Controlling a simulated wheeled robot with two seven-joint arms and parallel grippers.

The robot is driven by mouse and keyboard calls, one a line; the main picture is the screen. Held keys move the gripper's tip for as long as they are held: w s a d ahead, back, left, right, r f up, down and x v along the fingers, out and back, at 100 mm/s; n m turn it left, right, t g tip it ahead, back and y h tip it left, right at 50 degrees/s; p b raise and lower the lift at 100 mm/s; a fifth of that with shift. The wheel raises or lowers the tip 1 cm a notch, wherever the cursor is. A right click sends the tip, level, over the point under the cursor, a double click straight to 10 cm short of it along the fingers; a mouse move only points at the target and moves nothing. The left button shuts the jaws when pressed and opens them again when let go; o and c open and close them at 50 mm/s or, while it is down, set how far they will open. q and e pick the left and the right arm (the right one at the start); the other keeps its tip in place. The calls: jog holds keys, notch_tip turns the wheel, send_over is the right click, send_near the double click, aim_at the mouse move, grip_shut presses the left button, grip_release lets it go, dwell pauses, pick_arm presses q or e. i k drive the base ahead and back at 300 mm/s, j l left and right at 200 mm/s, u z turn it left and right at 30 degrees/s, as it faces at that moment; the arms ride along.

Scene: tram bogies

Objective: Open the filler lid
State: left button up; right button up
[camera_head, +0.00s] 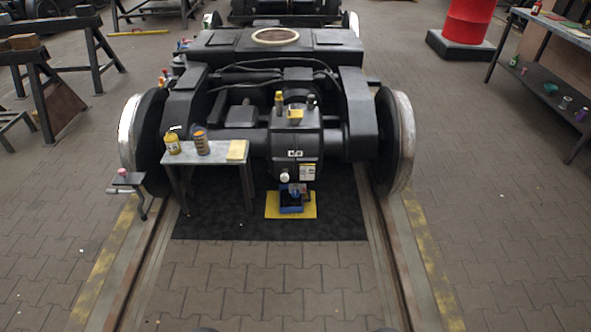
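A black tram bogie stands on the rails ahead. At its middle front is a dark gearbox housing (296,145). On top of the housing are a yellow-topped upright part (279,103), a small flat yellow piece (295,114) and a dark knob-like part (311,102). Which of these is the filler lid, and whether it is open or shut, I cannot tell at this size. A pale round plug (284,177) and a white label (307,172) show low on the housing front. Neither of my grippers is in view.
A small grey table (208,157) holds a yellow bottle (172,143), a dark can (202,143) and a yellow cloth-like piece (237,150). A blue container (291,199) sits on a yellow mat (272,207) below the housing. Large wheels (403,140) flank it. The front floor is clear.

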aim_at(292, 113)
jog(key=i+j+z, duration=0.2)
jog(key=i+z, duration=0.15)
jog(key=i, duration=0.35)
jog(key=i+j+z, duration=0.35)
jog(key=i, duration=0.3)
jog(key=i+j+z, duration=0.35)
jog(key=i+j, duration=0.25)
